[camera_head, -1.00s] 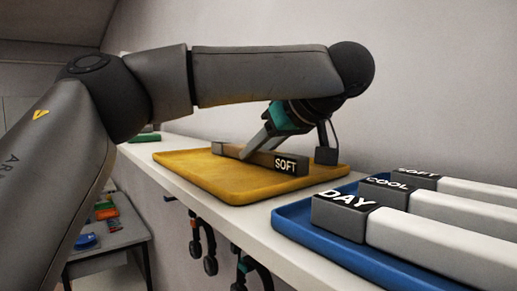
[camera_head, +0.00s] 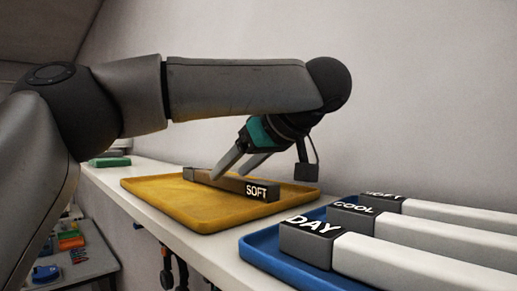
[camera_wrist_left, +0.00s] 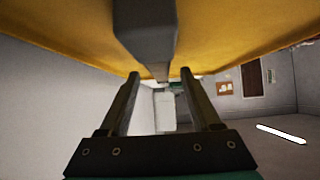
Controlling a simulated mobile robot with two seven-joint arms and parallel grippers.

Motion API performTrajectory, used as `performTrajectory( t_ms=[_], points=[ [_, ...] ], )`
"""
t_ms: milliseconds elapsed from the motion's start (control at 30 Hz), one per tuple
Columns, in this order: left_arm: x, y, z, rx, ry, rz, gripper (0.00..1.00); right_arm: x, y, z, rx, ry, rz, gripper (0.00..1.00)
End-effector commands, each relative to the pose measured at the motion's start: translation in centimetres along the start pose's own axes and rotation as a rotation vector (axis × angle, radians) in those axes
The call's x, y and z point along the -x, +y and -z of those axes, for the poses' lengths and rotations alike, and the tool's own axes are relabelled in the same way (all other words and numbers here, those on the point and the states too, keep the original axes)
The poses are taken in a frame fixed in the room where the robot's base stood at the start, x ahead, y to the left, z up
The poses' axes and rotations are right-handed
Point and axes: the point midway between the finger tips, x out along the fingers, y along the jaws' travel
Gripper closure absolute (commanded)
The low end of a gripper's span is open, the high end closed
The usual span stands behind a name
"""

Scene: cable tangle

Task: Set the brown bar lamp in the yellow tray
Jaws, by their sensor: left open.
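The brown bar lamp (camera_head: 232,184), with a dark end marked SOFT, lies in the yellow tray (camera_head: 190,212). My left gripper (camera_head: 232,168) is open, its two fingers apart, slanting down close to the lamp; contact cannot be told. In the left wrist view, the open left gripper (camera_wrist_left: 158,76) shows the lamp (camera_wrist_left: 147,28) as a dark bar along the middle, between and beyond the fingertips, over the yellow tray (camera_wrist_left: 235,25). My right gripper is not in view.
A blue tray (camera_head: 262,258) at the right holds white bar lamps (camera_head: 410,265) marked DAY, COOL and SOFT. Both trays stand on a narrow white shelf (camera_head: 150,213) along the wall. A green item (camera_head: 108,162) lies at the far left end. A lower table (camera_head: 85,262) holds small coloured things.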

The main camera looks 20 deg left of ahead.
Motion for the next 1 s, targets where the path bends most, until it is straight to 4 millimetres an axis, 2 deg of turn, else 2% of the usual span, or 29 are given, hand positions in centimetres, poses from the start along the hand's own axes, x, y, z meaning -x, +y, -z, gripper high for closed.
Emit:
performTrajectory(
  t_ms=[100,300,500,700,1000],
  points=[
    [2.5,0.1,-0.1,0.003,0.007,-0.004,0.36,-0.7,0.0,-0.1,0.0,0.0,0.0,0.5],
    [6.3,0.0,-0.1,0.003,0.005,-0.002,0.36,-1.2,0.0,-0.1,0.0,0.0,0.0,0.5],
    [8.8,0.0,0.0,0.002,0.003,-0.001,0.36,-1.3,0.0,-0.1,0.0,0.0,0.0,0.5],
    [9.8,0.0,0.0,0.0,0.001,-0.001,0.36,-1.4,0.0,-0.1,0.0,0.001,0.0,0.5],
    [9.8,0.0,0.0,0.0,0.0,0.0,0.36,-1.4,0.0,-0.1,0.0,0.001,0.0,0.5]
  ],
)
